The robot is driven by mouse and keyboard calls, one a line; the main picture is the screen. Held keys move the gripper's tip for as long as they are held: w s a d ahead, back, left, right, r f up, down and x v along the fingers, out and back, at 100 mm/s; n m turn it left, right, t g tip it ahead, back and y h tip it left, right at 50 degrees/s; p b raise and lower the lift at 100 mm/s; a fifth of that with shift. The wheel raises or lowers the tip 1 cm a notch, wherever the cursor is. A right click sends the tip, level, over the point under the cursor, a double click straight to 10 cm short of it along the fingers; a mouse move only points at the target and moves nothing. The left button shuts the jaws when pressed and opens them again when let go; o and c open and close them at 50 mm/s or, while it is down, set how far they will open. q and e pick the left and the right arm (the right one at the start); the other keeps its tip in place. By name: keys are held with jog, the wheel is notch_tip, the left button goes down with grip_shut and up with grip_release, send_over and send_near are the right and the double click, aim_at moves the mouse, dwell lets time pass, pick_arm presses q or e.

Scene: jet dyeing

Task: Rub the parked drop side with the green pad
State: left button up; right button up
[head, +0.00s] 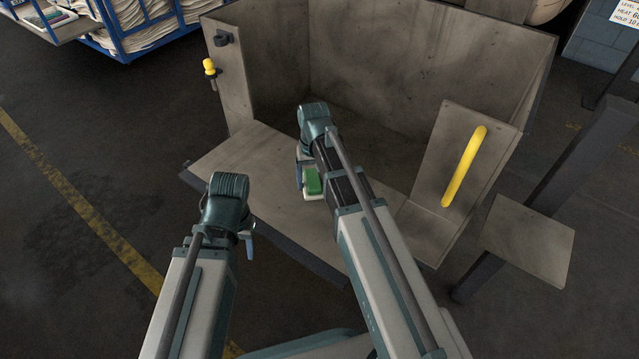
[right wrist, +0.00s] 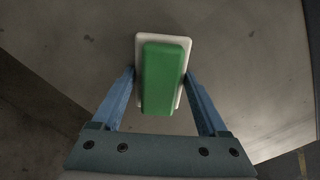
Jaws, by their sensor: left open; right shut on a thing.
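The green pad (head: 313,183) has a pale backing plate and shows upright in the right wrist view (right wrist: 163,80). My right gripper (head: 306,178) is shut on it, with one blue finger on each side. It is over the flat grey metal panel (head: 245,168) at the open front of the box, which appears to be the lowered drop side. I cannot tell whether the pad touches the panel. My left gripper (head: 248,244) is open, off the panel's front left edge; its fingers are mostly hidden by its wrist.
The grey metal box (head: 390,75) has high walls behind the panel. A yellow knob (head: 209,67) is on its left wall. A yellow handle (head: 464,167) stands on the right panel. A small shelf (head: 528,240) is further right.

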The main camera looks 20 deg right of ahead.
aim_at(312, 178)
jog(key=shift+w+a, duration=0.2)
jog(key=shift+w, duration=0.05)
jog(key=shift+r, duration=0.1)
notch_tip(312, 178, up, 6)
jog(key=p, duration=0.6)
jog(key=shift+d, duration=0.1)
notch_tip(312, 178, up, 3)
jog(key=p, duration=0.3)
dwell(0.4)
dwell(0.4)
